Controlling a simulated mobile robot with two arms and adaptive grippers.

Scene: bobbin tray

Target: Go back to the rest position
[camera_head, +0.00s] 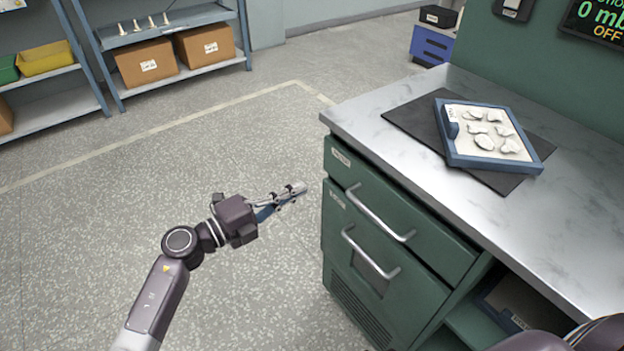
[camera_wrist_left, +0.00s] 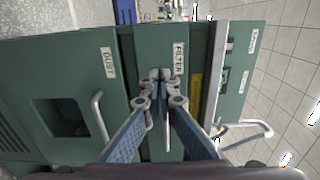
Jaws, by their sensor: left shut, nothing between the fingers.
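My left gripper (camera_head: 297,189) is shut and empty. It hangs in the air over the floor, just left of the green cabinet (camera_head: 345,225) and below the edge of the worktop. In the left wrist view the closed fingertips (camera_wrist_left: 159,76) show in front of the green cabinet fronts labelled FILTER (camera_wrist_left: 178,45) and DUST (camera_wrist_left: 85,58). The fingers seem apart from the drawer handles. My right gripper is not seen; only a dark piece of my body shows at the bottom right of the head view.
A blue-rimmed tray (camera_head: 543,157) with several pale pieces lies on a dark mat (camera_head: 405,117) on the metal worktop (camera_head: 580,225). Two drawer handles (camera_head: 380,213) stick out from the cabinet. Shelves (camera_head: 50,107) with boxes stand at the back left. The floor at left is clear.

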